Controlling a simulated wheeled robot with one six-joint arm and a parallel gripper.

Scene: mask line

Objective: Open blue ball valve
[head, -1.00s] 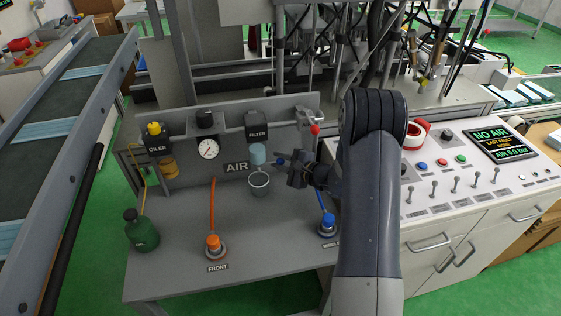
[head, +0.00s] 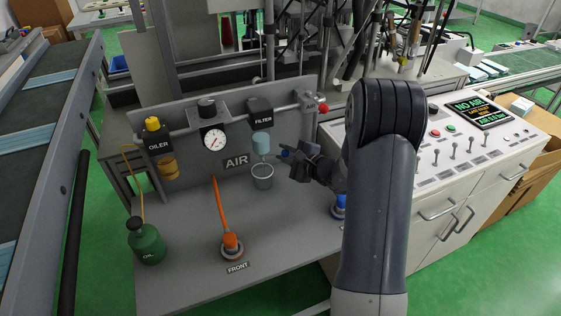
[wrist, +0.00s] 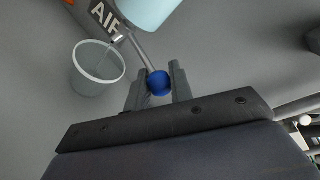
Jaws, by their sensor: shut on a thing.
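A blue ball knob (wrist: 159,82) sits on the end of a thin grey lever (wrist: 140,52) under the clear filter bowl (head: 261,144). In the head view the blue ball (head: 286,152) is small and partly hidden by my gripper (head: 293,160). In the wrist view my gripper (wrist: 159,88) has one finger on each side of the ball, and it is shut on it. The lever runs up and left from the ball, toward the bowl. Its far joint is not clear.
A clear cup (head: 262,177) stands below the bowl, close left of my gripper. A red knob (head: 323,108) is on the pipe above. An orange fitting (head: 231,244), a blue fitting (head: 339,205) and a green bottle (head: 147,242) stand on the bench. The display (head: 480,110) reads NO AIR.

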